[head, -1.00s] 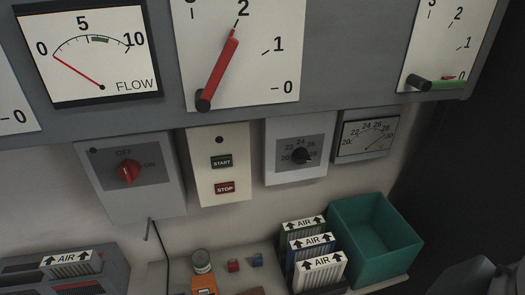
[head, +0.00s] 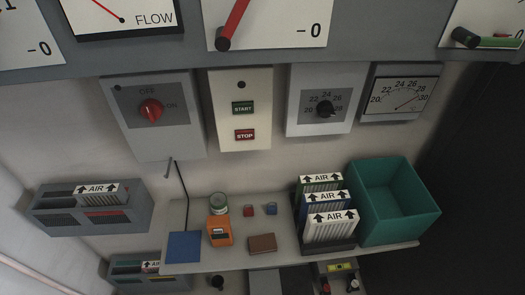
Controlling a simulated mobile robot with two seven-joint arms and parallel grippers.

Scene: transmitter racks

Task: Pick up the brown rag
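The brown rag (head: 262,243) looks like a small folded brown rectangle. It lies on the grey shelf (head: 196,211) in the head view, near the front edge and right of an orange device (head: 220,232). Nothing covers it. Neither of my grippers can be made out in the head view.
To the right stand AIR filters (head: 330,226) and a teal bin (head: 393,205). Control boxes (head: 242,115) hang above.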

